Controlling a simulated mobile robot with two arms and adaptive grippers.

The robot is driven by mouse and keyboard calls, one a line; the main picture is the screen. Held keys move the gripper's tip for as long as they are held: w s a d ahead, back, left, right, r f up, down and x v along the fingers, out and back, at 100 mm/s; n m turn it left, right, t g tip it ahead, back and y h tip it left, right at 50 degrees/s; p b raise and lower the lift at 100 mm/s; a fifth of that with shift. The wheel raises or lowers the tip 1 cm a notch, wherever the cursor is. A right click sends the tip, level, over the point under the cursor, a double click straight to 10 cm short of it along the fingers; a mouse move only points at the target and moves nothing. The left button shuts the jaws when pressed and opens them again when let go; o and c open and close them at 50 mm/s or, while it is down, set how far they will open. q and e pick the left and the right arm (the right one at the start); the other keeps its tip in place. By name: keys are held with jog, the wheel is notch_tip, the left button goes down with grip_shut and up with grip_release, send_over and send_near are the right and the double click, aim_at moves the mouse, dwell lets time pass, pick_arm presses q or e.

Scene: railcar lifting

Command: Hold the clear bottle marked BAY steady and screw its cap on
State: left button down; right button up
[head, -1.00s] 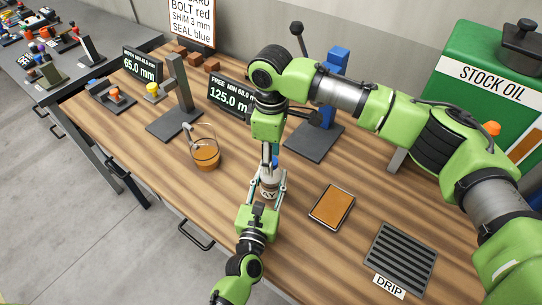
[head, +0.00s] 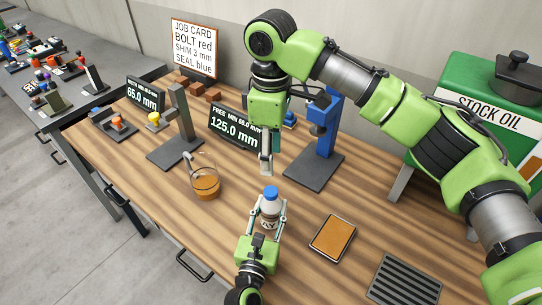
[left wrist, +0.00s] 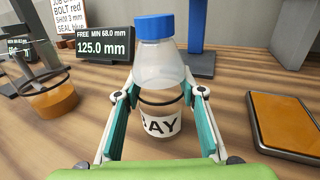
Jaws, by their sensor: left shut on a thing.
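The clear bottle marked BAY (head: 268,212) stands upright on the wooden bench. Its label and dark ring show in the left wrist view (left wrist: 158,124). The blue cap (head: 271,192) sits level on the bottle's neck, also in the left wrist view (left wrist: 154,27); how tight it is I cannot tell. My left gripper (head: 269,209) is shut on the bottle, one finger on each side of its body. My right gripper (head: 266,168) hangs pointing down above and behind the cap, apart from it. Its fingers overlap in the head view, so their opening is unclear.
A glass with amber liquid (head: 205,186) stands left of the bottle. A blue press (head: 326,135) stands behind on a dark base. An orange-topped pad (head: 333,237) and a slotted drip tray (head: 404,281) lie to the right. Bench between the bottle and pad is clear.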

pick_arm(q)
jog(key=c, duration=1.3)
grip_release()
jog(key=shift+o, duration=0.2)
jog(key=v, duration=1.2)
jog(key=shift+f, duration=0.1)
jog(key=shift+s, duration=0.1)
